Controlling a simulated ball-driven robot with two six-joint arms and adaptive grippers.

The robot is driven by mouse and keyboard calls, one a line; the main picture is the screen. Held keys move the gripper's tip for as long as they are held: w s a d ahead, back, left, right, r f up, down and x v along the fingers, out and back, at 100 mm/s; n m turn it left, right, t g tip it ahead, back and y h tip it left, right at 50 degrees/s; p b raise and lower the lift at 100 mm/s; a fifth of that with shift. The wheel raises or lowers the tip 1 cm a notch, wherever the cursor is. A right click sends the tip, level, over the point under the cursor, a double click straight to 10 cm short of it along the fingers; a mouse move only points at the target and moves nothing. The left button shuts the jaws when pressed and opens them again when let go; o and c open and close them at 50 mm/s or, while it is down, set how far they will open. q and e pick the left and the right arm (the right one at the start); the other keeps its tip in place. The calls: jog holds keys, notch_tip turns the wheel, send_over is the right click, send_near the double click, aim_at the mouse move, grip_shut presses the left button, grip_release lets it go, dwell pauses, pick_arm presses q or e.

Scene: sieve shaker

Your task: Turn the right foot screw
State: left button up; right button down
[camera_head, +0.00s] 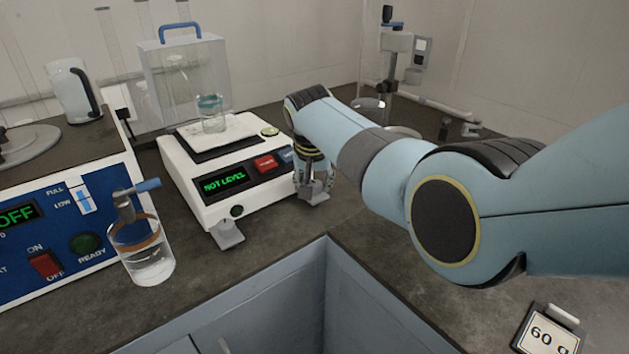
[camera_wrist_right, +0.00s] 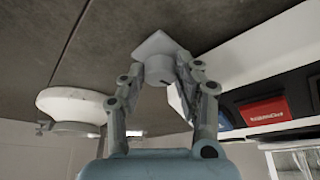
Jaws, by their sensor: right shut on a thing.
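The white balance (camera_head: 226,172) stands on the bench, and its green display reads NOT LEVEL. The right foot screw (camera_head: 311,192) is at its front right corner; in the right wrist view the screw (camera_wrist_right: 159,68) is a pale knob on a square foot. My right gripper (camera_head: 312,178) reaches down at this corner. In the right wrist view its fingers (camera_wrist_right: 158,80) are on both sides of the knob, shut on it. The left foot (camera_head: 228,234) shows at the front left corner. My left gripper is not in view.
A glass jar (camera_head: 210,113) stands on the balance pan. A blue control box (camera_head: 70,225) and a beaker of liquid (camera_head: 146,250) are at the left.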

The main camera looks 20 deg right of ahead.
jog(key=n+p, duration=0.1)
jog(key=n+y+p, duration=0.1)
jog(key=n, duration=0.1)
jog(key=shift+d+r+n+p, duration=0.15)
jog(key=shift+n+p, duration=0.15)
jog(key=shift+p, duration=0.1)
jog(key=shift+n+y+p, duration=0.35)
jog(key=shift+n+y, duration=0.25)
jog(key=shift+n, duration=0.3)
jog(key=shift+d+n+y, duration=0.1)
jog(key=shift+n+y, duration=0.2)
jog(key=shift+n, duration=0.6)
jog(key=shift+d+f+n+y, duration=0.15)
jog(key=shift+n+y, duration=0.25)
jog(key=shift+n, duration=0.5)
jog(key=shift+f+n+y+b, duration=0.1)
jog(key=shift+n+y+b, duration=0.3)
jog(key=shift+n, duration=0.5)
jog(key=n+g+b, duration=0.1)
jog(key=n+b, duration=0.1)
jog(key=n, duration=0.1)
jog(key=shift+y, duration=0.3)
jog(key=shift+w+n+y+b, duration=0.1)
jog(key=shift+n+y+b, duration=0.2)
jog(key=shift+n+b, duration=0.45)
jog(key=shift+g, duration=0.3)
